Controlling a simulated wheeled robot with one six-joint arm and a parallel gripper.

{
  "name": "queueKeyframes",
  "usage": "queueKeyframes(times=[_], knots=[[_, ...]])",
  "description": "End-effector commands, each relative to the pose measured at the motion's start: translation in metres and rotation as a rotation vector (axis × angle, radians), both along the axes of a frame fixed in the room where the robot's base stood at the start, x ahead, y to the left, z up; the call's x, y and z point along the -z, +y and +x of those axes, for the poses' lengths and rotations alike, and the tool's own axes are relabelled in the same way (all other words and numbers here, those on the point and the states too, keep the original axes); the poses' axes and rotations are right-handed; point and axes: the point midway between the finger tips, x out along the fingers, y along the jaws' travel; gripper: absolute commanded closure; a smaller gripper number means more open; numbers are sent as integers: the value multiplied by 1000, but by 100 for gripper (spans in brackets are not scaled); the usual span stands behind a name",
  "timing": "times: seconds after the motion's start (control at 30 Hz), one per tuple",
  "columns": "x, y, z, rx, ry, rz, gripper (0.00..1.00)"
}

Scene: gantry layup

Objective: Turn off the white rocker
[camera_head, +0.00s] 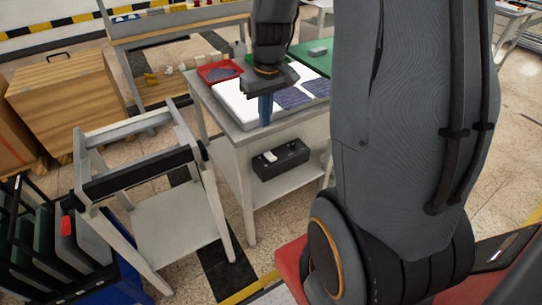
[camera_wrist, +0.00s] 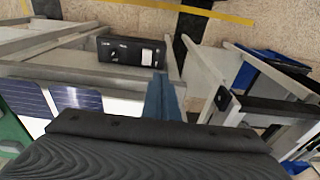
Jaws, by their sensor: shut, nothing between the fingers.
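The white rocker (camera_head: 270,157) is on a black switch box (camera_head: 290,163) fixed to the side of a pale table. In the wrist view, the white rocker (camera_wrist: 147,57) sits near the right end of the box's face (camera_wrist: 108,45). Which way it is tipped is too small to tell. My gripper (camera_head: 265,122) points down with its blue fingers shut and empty, above the box and apart from it in the head view. In the wrist view, my gripper's fingertips (camera_wrist: 158,76) show just below and right of the rocker.
The table top (camera_head: 243,128) carries a white panel with dark solar cells and a red tray (camera_head: 219,72). A grey frame stand (camera_head: 145,165) stands left of the table. A blue crate (camera_head: 125,291) with dark panels is at lower left. Open floor lies in front of the table.

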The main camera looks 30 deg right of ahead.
Motion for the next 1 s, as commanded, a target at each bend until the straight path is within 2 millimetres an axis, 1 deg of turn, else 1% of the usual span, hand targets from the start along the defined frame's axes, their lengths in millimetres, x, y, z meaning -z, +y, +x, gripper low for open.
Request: queueKeyframes(times=[0.03,0.1,0.2,0.53,0.67,0.77,1.0], knots=[[15,-15,12,3,1,1,100],[24,-29,22,-1,1,2,100],[28,-39,28,-7,0,1,100],[27,-40,29,-9,0,1,100],[34,-40,29,-9,1,2,100],[46,-40,30,-9,3,2,100],[86,-40,34,-9,3,3,100]])
